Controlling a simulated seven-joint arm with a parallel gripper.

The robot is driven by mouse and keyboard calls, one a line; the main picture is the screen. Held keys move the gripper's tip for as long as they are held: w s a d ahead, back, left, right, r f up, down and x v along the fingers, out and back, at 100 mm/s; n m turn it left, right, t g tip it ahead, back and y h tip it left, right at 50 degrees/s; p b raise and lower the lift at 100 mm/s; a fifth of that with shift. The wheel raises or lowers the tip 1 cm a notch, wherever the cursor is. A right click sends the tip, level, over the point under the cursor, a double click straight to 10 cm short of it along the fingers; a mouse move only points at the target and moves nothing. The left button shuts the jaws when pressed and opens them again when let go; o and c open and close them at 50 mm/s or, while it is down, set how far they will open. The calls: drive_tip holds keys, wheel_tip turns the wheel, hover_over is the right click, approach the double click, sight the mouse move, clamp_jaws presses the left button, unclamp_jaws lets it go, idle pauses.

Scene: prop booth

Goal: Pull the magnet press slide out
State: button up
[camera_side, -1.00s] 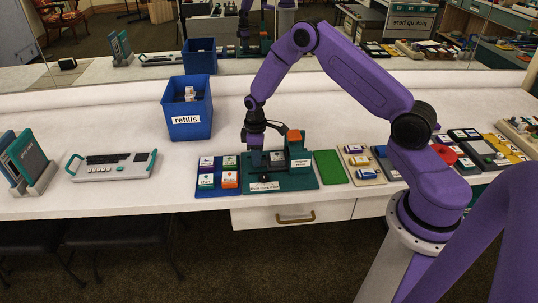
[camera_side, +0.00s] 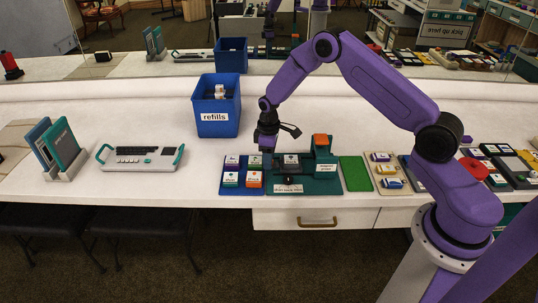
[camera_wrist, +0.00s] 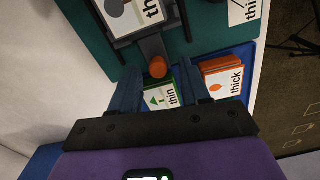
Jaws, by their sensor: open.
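The magnet press (camera_side: 318,166) is a teal block with an orange top on a teal base. A dark frame in front of it holds a white card (camera_side: 291,158); the card also shows in the wrist view (camera_wrist: 143,10). A grey slide bar (camera_wrist: 152,47) sticks out from that frame and ends in a round orange knob (camera_wrist: 157,67). My gripper (camera_side: 267,148) is above the left end of the base, by the blue tray. In the wrist view, my gripper (camera_wrist: 159,73) is open, with the knob seen between the fingertips. Whether the fingers are at knob height cannot be told.
A blue tray (camera_side: 263,190) with several "thin" and "thick" tiles is left of the press. A blue refills bin (camera_side: 219,107) stands behind. A green mat (camera_side: 355,173) lies to the right. The white table is clear between the keyboard-like device (camera_side: 141,157) and the tray.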

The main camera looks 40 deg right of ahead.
wheel_tip(320, 180, up, 17)
drive_tip(key=shift+d+r, duration=0.15)
drive_tip(key=shift+r, duration=0.05)
idle(0.4)
drive_tip(key=shift+w, duration=0.1)
drive_tip(key=s+a+r+n, duration=0.1)
drive_tip(key=s+a+r, duration=0.2)
drive_tip(key=s+a, duration=0.4)
drive_tip(key=s+a+r+n, duration=0.1)
drive_tip(key=s+a+r, duration=0.3)
drive_tip(key=s, duration=0.6)
drive_tip(key=s+d+n, duration=0.2)
drive_tip(key=s+n, duration=0.1)
drive_tip(key=s, duration=1.8)
drive_tip(key=shift+s+d+f, duration=0.3)
drive_tip(key=shift+s+f, duration=0.05)
drive_tip(key=shift+s, duration=0.05)
